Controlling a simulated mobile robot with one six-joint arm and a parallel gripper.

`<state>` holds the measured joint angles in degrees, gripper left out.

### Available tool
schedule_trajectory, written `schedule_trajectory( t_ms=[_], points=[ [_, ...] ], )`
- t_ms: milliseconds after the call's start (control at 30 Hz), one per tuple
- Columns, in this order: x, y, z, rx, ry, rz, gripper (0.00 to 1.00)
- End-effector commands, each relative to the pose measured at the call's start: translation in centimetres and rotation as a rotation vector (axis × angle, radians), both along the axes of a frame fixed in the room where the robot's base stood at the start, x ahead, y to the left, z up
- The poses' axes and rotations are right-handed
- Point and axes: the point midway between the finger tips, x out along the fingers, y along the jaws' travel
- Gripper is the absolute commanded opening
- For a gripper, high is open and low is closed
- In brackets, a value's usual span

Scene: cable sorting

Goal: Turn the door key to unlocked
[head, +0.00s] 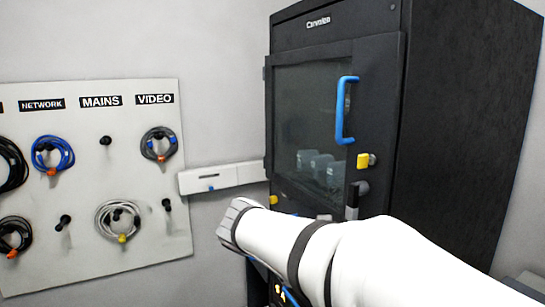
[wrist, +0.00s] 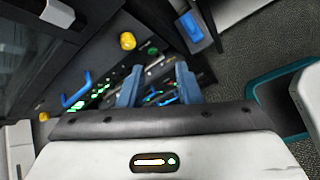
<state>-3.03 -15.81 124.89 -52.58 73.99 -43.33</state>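The cabinet door (head: 310,95) is dark glass in a black frame, with a blue handle (head: 341,120), and appears shut. A yellow key-like piece (head: 365,160) sits on the frame below the handle. A grey latch-like piece (head: 353,198) is lower down. My gripper (wrist: 158,85) shows in the wrist view with its two blue-grey fingers apart and nothing seen between them. It faces dark equipment with green lights. A yellow knob (wrist: 128,41) lies beyond the fingers, apart from them; I cannot tell if it is the key. In the head view my arm hides the gripper.
A white board (head: 90,180) with coiled cables on pegs hangs on the left wall. A white box-like strip (head: 222,178) is between board and cabinet. A blue handle (wrist: 76,90) and a blue piece (wrist: 192,24) flank the fingers in the wrist view. Grey floor shows at right.

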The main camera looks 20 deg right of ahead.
Motion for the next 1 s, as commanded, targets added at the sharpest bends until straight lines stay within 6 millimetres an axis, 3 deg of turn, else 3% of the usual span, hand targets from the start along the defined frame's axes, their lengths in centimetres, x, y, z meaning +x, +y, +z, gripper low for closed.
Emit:
schedule_trajectory(
  t_ms=[33, 200, 300, 400, 567, 1000],
  points=[
    [1.3, -1.2, 3.0, -0.125, 0.079, 0.056, 0.31],
    [4.3, -3.6, 11.5, -0.49, 0.324, 0.152, 0.31],
    [5.3, -3.9, 14.9, -0.626, 0.422, 0.161, 0.31],
    [5.8, -3.9, 16.9, -0.703, 0.48, 0.157, 0.31],
    [6.0, -4.8, 17.9, -0.739, 0.509, 0.151, 0.31],
    [6.5, -10.9, 17.8, -0.737, 0.507, 0.151, 0.31]
  ],
)
